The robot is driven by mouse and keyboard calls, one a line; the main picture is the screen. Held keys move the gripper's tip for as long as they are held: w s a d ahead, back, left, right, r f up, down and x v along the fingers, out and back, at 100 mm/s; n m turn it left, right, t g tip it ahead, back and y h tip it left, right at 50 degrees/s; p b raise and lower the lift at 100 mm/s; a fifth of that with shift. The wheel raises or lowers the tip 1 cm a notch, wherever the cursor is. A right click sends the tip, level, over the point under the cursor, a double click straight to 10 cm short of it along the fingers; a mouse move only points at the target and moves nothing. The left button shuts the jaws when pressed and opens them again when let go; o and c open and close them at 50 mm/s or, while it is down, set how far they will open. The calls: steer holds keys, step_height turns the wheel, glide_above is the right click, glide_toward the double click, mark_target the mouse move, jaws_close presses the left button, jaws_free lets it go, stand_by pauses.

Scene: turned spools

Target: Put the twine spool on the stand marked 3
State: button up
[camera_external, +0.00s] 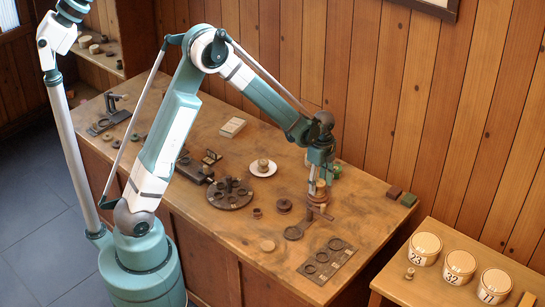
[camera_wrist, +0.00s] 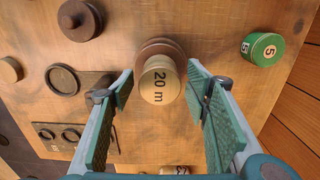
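My gripper (camera_wrist: 160,75) is open, with a finger on each side of the spool and gaps between. A dark round board (camera_external: 230,201) and a dark rectangular plate (camera_external: 328,262) carry several rings. I cannot read a 3 on any stand.
A green cylinder (camera_wrist: 262,49) marked 5 stands right of the spool. A dark ringed piece (camera_wrist: 63,80) and a dark brown spool (camera_wrist: 80,20) lie to the left. A white saucer (camera_external: 263,168) is on the table. Numbered pots (camera_external: 425,248) stand on a side table.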

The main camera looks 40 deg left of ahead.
mark_target(318, 182)
steer(key=shift+r, duration=0.2)
stand_by(0.3)
step_height(318, 182, up, 12)
stand_by(0.7)
stand_by(0.6)
steer(key=s+a+r+n+t, duration=0.3)
steer(key=s+a+r+n, duration=0.5)
steer(key=s+a+r, duration=0.5)
steer(key=s+a+r+n+t, duration=0.1)
steer(key=s+a+n, duration=0.3)
steer(key=s, duration=0.5)
steer(key=s+a+r+n+t, duration=0.1)
steer(key=s+a+n+t, duration=0.2)
steer(key=s+n, duration=0.3)
steer(key=s+a, duration=0.1)
steer(key=s, duration=0.3)
